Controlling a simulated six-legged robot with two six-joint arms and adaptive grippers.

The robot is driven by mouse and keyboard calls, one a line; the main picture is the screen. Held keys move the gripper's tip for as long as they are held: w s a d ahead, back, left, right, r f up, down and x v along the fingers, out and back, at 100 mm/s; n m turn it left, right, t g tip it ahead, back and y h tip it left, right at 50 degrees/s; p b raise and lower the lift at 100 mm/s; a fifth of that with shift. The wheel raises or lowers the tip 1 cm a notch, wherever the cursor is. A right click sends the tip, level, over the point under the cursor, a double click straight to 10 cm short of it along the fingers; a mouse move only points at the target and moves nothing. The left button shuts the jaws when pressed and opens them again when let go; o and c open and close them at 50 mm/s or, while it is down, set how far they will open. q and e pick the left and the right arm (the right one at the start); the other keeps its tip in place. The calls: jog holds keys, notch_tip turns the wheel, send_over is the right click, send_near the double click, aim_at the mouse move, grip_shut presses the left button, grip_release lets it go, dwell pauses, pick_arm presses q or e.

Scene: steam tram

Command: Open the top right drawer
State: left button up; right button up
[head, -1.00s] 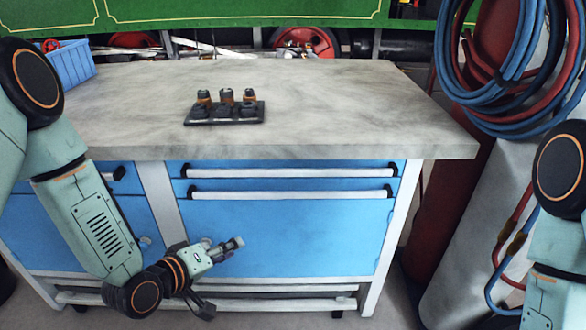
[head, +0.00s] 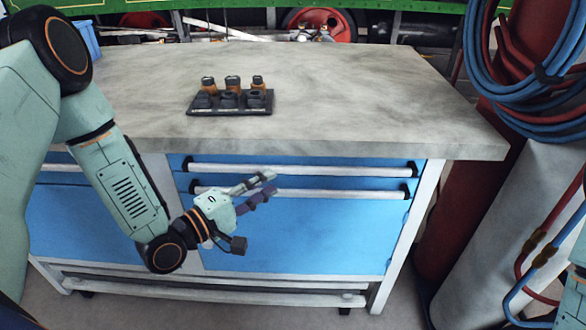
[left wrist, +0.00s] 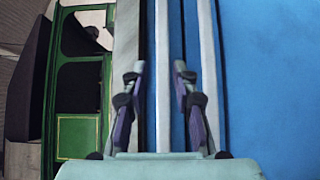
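The top right drawer (head: 230,161) is a narrow blue front under the worktop, shut, with a long white bar handle (head: 330,170) on black end brackets. Its handle also shows in the left wrist view (left wrist: 162,40) as an upright pale bar, lined up between the fingers. My left gripper (head: 268,183) is open in front of the handles, its fingers pointing right and slightly up. In the left wrist view the left gripper (left wrist: 160,70) has its two fingers apart; I cannot tell whether they touch the bar. My right gripper is not in view.
A second drawer handle (head: 330,194) runs just below, above a large blue front (head: 320,235). The grey worktop (head: 370,90) overhangs the drawers and bears a black tray (head: 230,109) with several fittings. Hoses and cylinders (head: 485,240) stand to the right.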

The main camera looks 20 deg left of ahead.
aim_at(290, 171)
pick_arm(q)
jog(key=b+x, duration=0.2)
jog(key=x, duration=0.4)
jog(key=shift+w+d+f, duration=0.15)
jog(key=shift+w, duration=0.05)
jog(key=shift+b+x, duration=0.3)
jog(key=shift+x, duration=0.45)
grip_shut()
